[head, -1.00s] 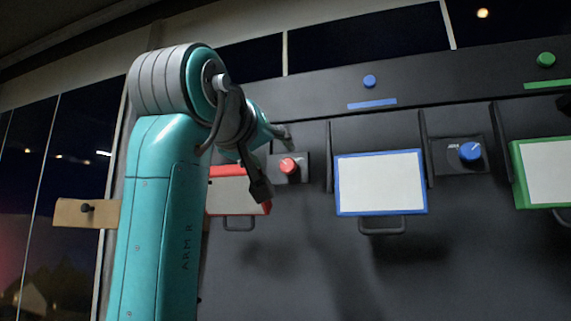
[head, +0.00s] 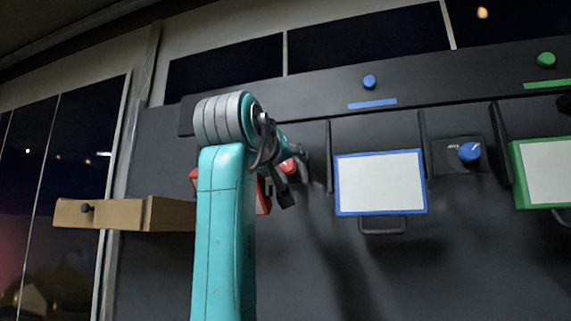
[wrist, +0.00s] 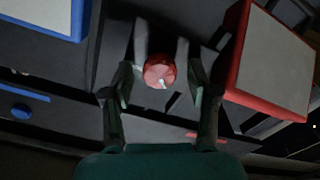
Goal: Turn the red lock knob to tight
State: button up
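The red lock knob (wrist: 159,71) is in the middle of the wrist view, with a white pointer mark toward its lower edge. In the head view the knob (head: 289,165) is partly hidden by my gripper. My gripper (wrist: 161,48) is open, with one finger on each side of the knob and a narrow gap between them; I cannot tell whether either finger touches it. The markings around the knob are too dark to read. The red-framed panel (wrist: 272,63) beside it is mostly hidden behind my arm in the head view.
A blue-framed panel (head: 381,181) with a handle and a blue knob (head: 469,152) are to the right. A green-framed panel (head: 547,172) is at the right edge. A wooden drawer (head: 150,213) juts out left of my arm. Vertical dividers (head: 329,156) stand between the bays.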

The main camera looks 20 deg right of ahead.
grip_shut()
jog(key=shift+m, duration=0.3)
jog(key=m, duration=0.9)
jog(key=shift+s, duration=0.1)
jog(key=m, duration=0.4)
jog(key=shift+d, duration=0.1)
jog(key=shift+f+m, duration=0.1)
jog(key=shift+m, duration=2)
